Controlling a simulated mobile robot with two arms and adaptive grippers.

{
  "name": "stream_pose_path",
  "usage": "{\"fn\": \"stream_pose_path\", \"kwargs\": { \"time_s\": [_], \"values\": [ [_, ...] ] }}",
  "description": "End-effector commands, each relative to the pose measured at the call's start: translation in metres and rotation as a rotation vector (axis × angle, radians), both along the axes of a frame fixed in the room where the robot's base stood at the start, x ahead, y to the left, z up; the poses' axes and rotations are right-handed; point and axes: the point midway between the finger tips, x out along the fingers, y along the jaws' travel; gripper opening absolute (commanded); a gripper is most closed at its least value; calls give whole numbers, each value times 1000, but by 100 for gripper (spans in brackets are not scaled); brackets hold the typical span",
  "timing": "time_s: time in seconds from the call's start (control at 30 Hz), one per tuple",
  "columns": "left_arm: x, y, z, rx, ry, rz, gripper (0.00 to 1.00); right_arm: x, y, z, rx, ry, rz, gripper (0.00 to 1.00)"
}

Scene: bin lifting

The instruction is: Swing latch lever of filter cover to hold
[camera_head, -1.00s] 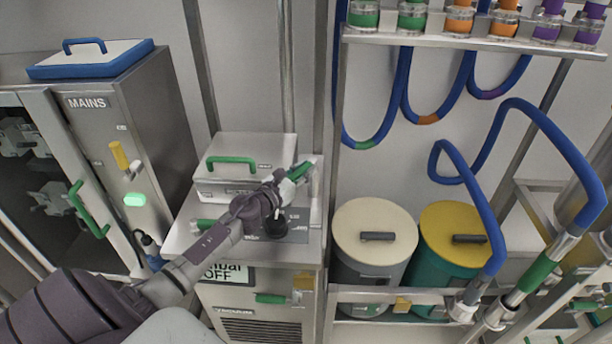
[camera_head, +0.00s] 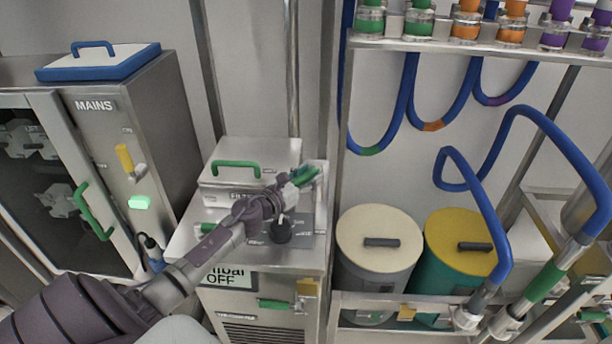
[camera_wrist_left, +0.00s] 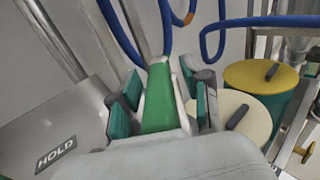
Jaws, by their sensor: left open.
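The filter cover (camera_head: 275,155) is a light grey metal lid with a green handle on top of the vacuum cabinet, and it looks closed. The green latch lever stands at its right side and shows best in the left wrist view (camera_wrist_left: 160,100). My left gripper (camera_head: 306,178) is at the lever. In the left wrist view its fingers (camera_wrist_left: 163,103) are apart, one on each side of the lever, with gaps visible. A HOLD label (camera_wrist_left: 55,153) is on the grey surface left of the lever. In the head view my gripper partly hides the lever. My right gripper is not in view.
A steel post (camera_head: 328,100) stands close to the right of the lever. A black knob (camera_head: 280,231) is on the cabinet top below my wrist. A cream-lidded drum (camera_head: 380,225) and a yellow-lidded drum (camera_head: 458,225) stand to the right. Blue hoses (camera_head: 405,95) hang above.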

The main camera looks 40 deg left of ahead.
Motion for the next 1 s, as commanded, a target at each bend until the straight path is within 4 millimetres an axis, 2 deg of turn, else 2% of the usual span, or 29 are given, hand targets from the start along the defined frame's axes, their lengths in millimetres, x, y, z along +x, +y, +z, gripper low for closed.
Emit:
{"fn": "stream_pose_path", "kwargs": {
  "time_s": [0.17, 0.6, 0.8, 1.0],
  "values": [
    [-16, 2, -2, 0, 3, 0, 48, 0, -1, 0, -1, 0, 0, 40],
    [-102, 11, -2, -3, 3, 0, 48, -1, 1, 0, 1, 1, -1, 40],
    [-118, 13, 0, -1, 1, 0, 48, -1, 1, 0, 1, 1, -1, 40],
    [-119, 13, 0, 0, 1, -1, 48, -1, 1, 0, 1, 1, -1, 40]
  ]
}}
